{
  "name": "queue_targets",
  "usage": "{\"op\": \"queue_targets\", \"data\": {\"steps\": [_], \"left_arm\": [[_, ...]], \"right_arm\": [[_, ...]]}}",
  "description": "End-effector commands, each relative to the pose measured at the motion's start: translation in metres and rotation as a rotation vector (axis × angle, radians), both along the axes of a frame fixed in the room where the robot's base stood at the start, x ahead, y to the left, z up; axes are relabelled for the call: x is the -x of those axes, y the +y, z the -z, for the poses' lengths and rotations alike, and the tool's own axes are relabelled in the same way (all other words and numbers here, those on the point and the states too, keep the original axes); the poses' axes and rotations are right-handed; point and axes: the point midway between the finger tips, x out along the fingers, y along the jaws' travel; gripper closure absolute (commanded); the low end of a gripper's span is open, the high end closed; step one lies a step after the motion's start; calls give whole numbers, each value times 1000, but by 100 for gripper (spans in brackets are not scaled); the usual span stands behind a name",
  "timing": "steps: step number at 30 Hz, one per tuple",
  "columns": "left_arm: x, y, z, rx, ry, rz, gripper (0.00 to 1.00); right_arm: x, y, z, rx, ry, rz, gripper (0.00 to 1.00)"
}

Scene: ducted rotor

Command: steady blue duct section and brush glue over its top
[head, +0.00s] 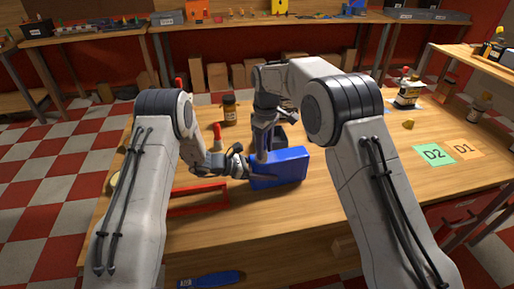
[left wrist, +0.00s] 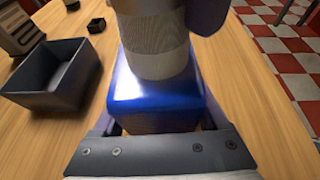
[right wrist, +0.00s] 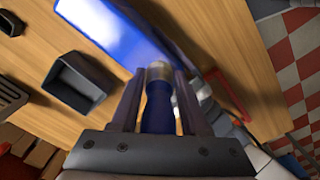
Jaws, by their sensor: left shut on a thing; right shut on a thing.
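The blue duct section (head: 288,169) lies on the wooden table in front of me. My left gripper (head: 241,165) is shut on its left end; in the left wrist view the fingers sit on both sides of the blue block (left wrist: 155,101). My right gripper (head: 264,127) is shut on a brush, whose blue handle (right wrist: 157,108) stands between its fingers. In the left wrist view the brush's pale bristles (left wrist: 157,50) are over the top of the duct section and appear to touch it. Any glue on the surface cannot be made out.
A dark open bin (left wrist: 50,85) stands close beyond the duct section. A red frame (head: 198,199) lies to its left, and a brown jar (head: 229,110) stands behind. A green D2 card (head: 434,155) and an orange D1 card (head: 464,149) lie at the right, with clear table before them.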

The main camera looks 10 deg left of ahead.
Motion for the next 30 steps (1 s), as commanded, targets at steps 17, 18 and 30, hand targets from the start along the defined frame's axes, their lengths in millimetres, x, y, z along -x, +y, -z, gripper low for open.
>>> {"op": "queue_targets", "data": {"steps": [17,18,30], "left_arm": [[0,0,-1,1,-1,0,90],[0,0,-1,1,-1,0,90],[0,0,-1,0,-2,-1,90]], "right_arm": [[-20,-50,0,1,0,2,100],[-21,-53,0,1,0,1,100],[-34,-86,0,1,2,1,100]]}}
